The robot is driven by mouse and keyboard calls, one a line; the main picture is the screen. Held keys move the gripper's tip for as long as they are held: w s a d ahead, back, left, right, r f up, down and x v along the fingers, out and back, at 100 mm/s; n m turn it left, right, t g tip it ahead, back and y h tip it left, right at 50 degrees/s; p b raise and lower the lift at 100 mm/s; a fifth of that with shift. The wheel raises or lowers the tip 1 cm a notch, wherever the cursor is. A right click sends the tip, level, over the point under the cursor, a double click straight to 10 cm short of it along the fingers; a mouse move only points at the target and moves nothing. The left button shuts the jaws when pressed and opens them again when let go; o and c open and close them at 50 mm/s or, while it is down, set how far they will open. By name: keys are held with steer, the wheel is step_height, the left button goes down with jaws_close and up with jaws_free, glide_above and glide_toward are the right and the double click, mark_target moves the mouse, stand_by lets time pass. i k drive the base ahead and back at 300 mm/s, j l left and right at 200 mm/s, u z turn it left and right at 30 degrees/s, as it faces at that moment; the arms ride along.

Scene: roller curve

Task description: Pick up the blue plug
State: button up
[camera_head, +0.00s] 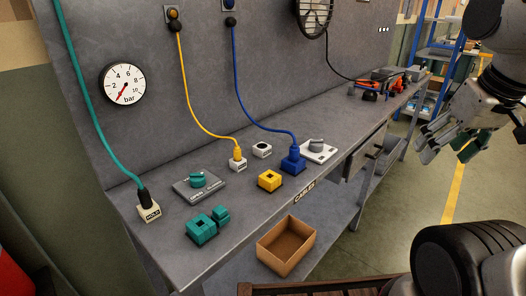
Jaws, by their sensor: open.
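The blue plug (293,152) stands upright at the end of a blue cable (240,88). It sits in or on a blue block (291,166) on the grey workbench (240,200). The cable runs up to a fitting on the back panel. My gripper (446,150) is at the right edge of the view, above the floor and beyond the bench's front edge. It is open and well apart from the plug. Parts of its fingers overlap in this view.
A yellow plug (238,153) and cable stand left of the blue plug, and a yellow block (270,180) in front. A white-based grey knob (317,146) is close on its right. Teal blocks (202,229) lie front left. A cardboard box (287,246) is below the front edge.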

mark_target(294, 150)
steer(key=i+l+u, duration=0.15)
steer(key=l+u, duration=0.45)
steer(key=l, duration=0.15)
steer(key=i+l+u, duration=0.1)
steer(key=l+u, duration=0.2)
steer(key=l, duration=0.1)
